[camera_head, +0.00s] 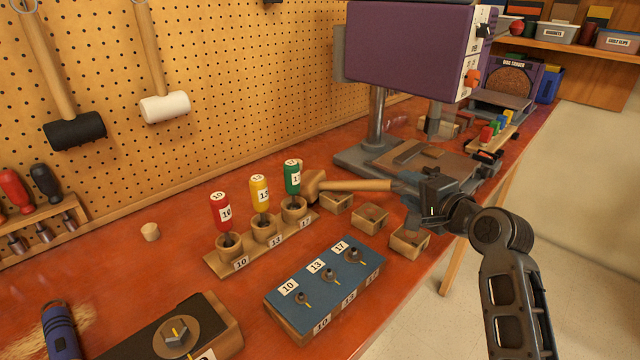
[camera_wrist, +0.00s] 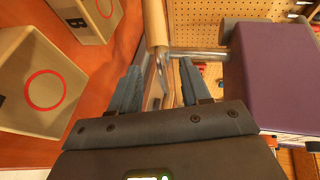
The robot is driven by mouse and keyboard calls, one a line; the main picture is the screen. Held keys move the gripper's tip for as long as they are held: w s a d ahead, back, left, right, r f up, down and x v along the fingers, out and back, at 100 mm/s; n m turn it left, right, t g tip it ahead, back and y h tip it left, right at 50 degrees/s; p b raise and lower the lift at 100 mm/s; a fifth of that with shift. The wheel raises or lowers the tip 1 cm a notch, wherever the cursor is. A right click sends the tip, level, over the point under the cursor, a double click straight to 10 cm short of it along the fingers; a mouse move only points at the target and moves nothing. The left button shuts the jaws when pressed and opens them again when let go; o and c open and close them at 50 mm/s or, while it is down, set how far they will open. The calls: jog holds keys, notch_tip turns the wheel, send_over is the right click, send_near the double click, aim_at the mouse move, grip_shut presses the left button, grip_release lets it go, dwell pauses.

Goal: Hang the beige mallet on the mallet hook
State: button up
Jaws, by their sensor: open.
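The beige mallet (camera_head: 350,186) lies behind the small wooden bins. Its wooden head is at the left, beside the green-handled driver, and its handle points right toward my gripper (camera_head: 406,192). In the wrist view the handle (camera_wrist: 155,22) comes in from the top, and its metal end loop lies between my open fingers (camera_wrist: 160,70). I see a gap on both sides of it. Whether the handle rests on anything is unclear. A black mallet (camera_head: 75,131) and a white mallet (camera_head: 165,107) hang on the pegboard. I cannot make out an empty mallet hook.
Wooden bins (camera_head: 370,215) stand just below the handle. A driver rack (camera_head: 262,240) and a blue-topped block (camera_head: 325,290) are in front. A purple drill press (camera_head: 410,45) rises behind my gripper.

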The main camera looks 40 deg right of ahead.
jog(key=x, duration=0.5)
jog(key=shift+s+p, duration=0.1)
jog(key=shift+p, duration=0.3)
jog(key=shift+c, duration=0.3)
grip_shut()
jog(key=shift+r, duration=0.15)
